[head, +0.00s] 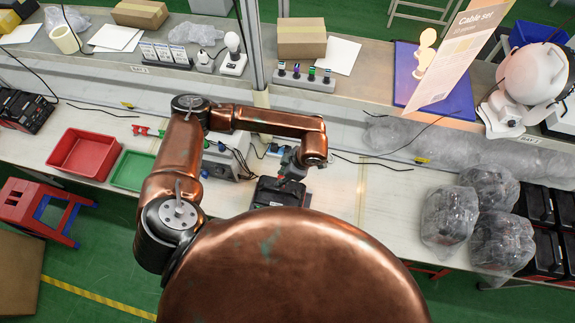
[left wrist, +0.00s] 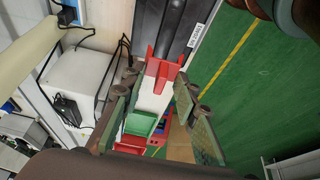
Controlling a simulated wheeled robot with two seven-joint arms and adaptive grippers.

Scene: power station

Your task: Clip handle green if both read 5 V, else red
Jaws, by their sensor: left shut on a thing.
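My left gripper (head: 288,176) is over the black power station (head: 281,193) on the bench. It is shut on a red clip (left wrist: 162,70), which shows between the fingertips in the left wrist view; a bit of red shows under the gripper in the head view. The clip's forked end is by the black station (left wrist: 172,30); I cannot tell whether they touch. No voltage reading is legible. My right gripper is not in view.
A red tray (head: 66,166) and a green tray (head: 131,171) are at the bench's left. A pale box with cables (head: 224,163) stands left of the station. Bagged units (head: 450,215) crowd the right. Bare bench (head: 372,200) lies right of the station.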

